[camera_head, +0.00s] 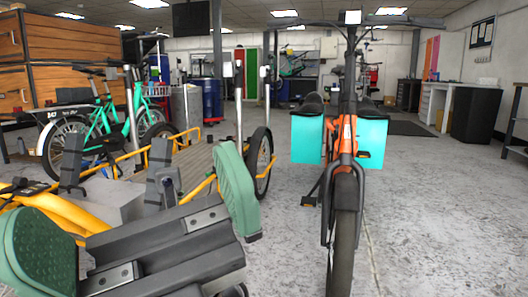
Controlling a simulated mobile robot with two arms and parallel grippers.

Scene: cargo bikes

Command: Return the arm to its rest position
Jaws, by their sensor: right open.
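My right gripper (136,215) fills the lower left of the head view, close to the camera. Its two green-padded fingers stand wide apart on a dark grey body. Nothing is held between them. The gripper overlaps part of a yellow-framed cargo bike (205,187) behind it; I cannot tell whether they touch. My left gripper is not in view.
An orange bike (346,132) with cyan panniers (308,138) stands upright, facing me. A green bike (128,128) is at the left by wooden cabinets (70,45). A black cabinet (476,115) stands at the right. The concrete floor (440,215) at right is clear.

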